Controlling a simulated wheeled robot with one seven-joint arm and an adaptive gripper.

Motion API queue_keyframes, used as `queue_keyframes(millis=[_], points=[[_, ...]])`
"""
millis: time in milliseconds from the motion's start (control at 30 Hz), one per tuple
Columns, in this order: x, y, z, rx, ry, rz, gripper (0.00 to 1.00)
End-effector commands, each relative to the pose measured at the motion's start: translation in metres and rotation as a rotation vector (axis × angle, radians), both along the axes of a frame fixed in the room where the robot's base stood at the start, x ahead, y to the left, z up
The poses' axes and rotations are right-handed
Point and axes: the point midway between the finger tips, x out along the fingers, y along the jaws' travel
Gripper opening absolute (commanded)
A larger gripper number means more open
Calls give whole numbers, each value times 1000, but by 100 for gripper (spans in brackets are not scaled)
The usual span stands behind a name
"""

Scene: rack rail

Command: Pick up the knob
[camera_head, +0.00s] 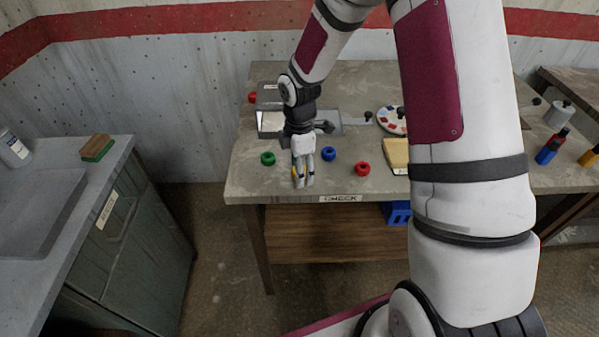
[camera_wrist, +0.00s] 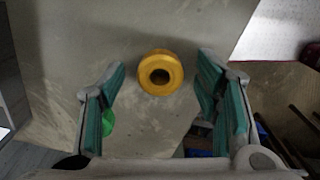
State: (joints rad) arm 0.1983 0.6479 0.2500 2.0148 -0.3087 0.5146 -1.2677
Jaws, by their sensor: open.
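A yellow round knob (camera_wrist: 160,73) with a dark centre hole shows in the wrist view, between and just beyond my open fingers. In the head view only a bit of yellow (camera_head: 295,173) shows beside my gripper (camera_head: 303,180), which hides the rest. My gripper (camera_wrist: 161,85) is open and empty, pointing down at the table near its front edge. A green knob (camera_head: 268,158) lies to the left, and a blue knob (camera_head: 328,154) and a red knob (camera_head: 362,169) lie to the right. Whether my fingers touch the yellow knob I cannot tell.
The table (camera_head: 250,185) carries a "CHECK" label on its front edge. A yellow block (camera_head: 396,154) lies farther right. A grey cabinet (camera_head: 120,215) stands at the left, across a gap.

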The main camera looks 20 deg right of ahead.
Motion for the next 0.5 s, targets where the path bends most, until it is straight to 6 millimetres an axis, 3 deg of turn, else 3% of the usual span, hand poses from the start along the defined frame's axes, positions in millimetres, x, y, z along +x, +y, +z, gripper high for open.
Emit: queue_keyframes(millis=[167, 400, 500], points=[[0, 0, 0, 0, 0, 0, 58], [0, 0, 0, 0, 0, -1, 6], [0, 0, 0, 0, 0, -1, 6]])
